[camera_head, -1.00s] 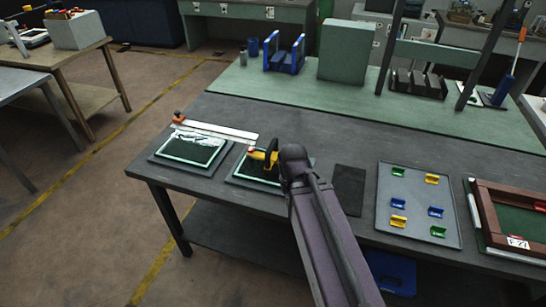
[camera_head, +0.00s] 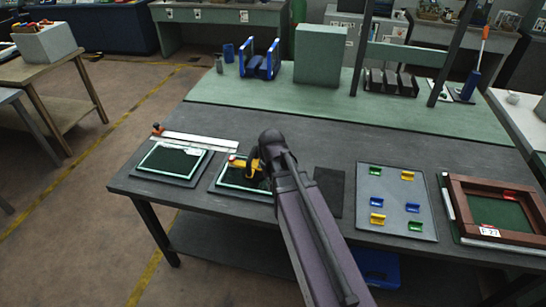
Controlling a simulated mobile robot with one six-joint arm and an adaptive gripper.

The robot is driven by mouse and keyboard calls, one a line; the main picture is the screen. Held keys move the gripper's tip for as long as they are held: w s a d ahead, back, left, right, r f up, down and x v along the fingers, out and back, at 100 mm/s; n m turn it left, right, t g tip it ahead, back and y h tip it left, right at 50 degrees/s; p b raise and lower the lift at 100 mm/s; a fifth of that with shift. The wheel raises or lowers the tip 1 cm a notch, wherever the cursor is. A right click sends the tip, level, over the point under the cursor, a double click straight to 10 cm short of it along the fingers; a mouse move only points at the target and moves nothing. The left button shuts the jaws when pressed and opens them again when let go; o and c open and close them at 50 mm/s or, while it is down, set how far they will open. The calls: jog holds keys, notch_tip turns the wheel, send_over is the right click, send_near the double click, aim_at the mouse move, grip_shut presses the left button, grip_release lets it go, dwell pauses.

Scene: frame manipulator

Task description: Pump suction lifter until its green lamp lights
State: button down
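The suction lifter (camera_head: 239,162), yellow with a red end, sits on the second dark pad with a pale green border (camera_head: 232,185), left of the table's middle. My arm reaches in from the bottom and ends right at the lifter's right side. My gripper (camera_head: 252,160) is partly seen as a dark shape against the lifter; the arm hides most of it and part of the lifter. I cannot tell whether its fingers are closed on the lifter. No green lamp can be made out.
Another bordered pad (camera_head: 172,161) and a white strip (camera_head: 200,142) lie left. Right are a dark mat (camera_head: 329,190), a grey tray (camera_head: 432,225) with several coloured clips, and a brown frame (camera_head: 455,200). Blue stands (camera_head: 272,60) and a green block (camera_head: 316,58) stand behind.

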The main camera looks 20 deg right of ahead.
jog(key=w+d+r+m+p, duration=0.2)
jog(key=w+r+p, duration=0.2)
jog(key=w, duration=0.3)
jog(key=w+d+r+m+p, duration=0.2)
jog(key=w+d+r+p, duration=0.1)
jog(key=w, duration=0.5)
notch_tip(320, 180, up, 2)
jog(key=shift+d+p, duration=0.15)
jog(key=shift+p, duration=0.35)
jog(key=shift+f, duration=0.15)
jog(key=f+b, duration=0.6)
jog(key=b, duration=0.1)
jog(key=f+b, duration=0.7)
jog(key=shift+w+d+f, duration=0.1)
jog(key=shift+w+f, duration=0.1)
jog(key=shift+f, duration=0.1)
